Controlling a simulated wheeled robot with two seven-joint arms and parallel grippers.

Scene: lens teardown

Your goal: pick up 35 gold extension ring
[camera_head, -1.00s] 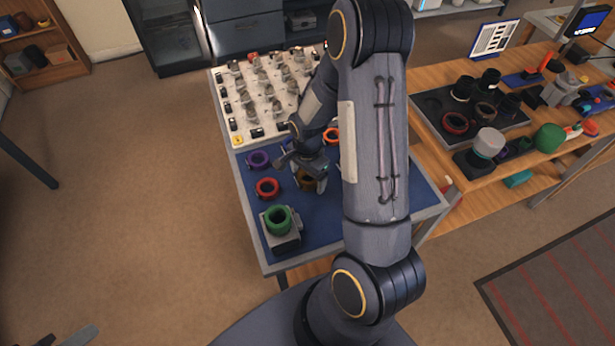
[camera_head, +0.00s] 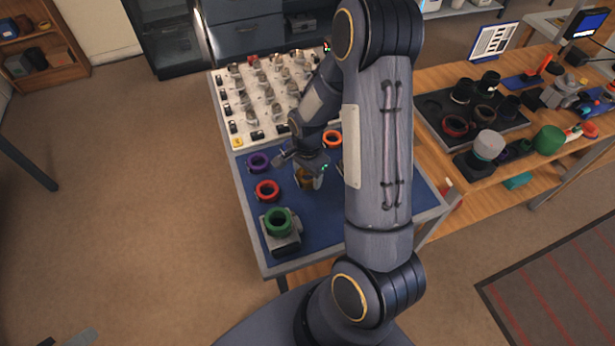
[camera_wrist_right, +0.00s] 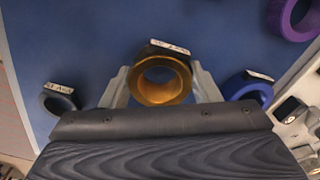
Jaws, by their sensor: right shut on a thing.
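The gold extension ring (camera_wrist_right: 161,80) sits between the two fingers of my right gripper (camera_wrist_right: 163,85) in the right wrist view, with a small white label on its dark tab. The right gripper is shut on it. In the head view the same ring (camera_head: 305,178) shows partly under my right gripper (camera_head: 311,175), over the blue mat (camera_head: 330,215). I cannot tell whether the ring still touches the mat. My left gripper is not clearly seen.
A red ring (camera_head: 267,190), a purple ring (camera_head: 258,162) and an orange ring (camera_head: 332,139) lie around the gripper. A green ring (camera_head: 278,222) rests on a grey block (camera_head: 284,243) at the front. A white board (camera_head: 238,104) with several metal parts lies behind.

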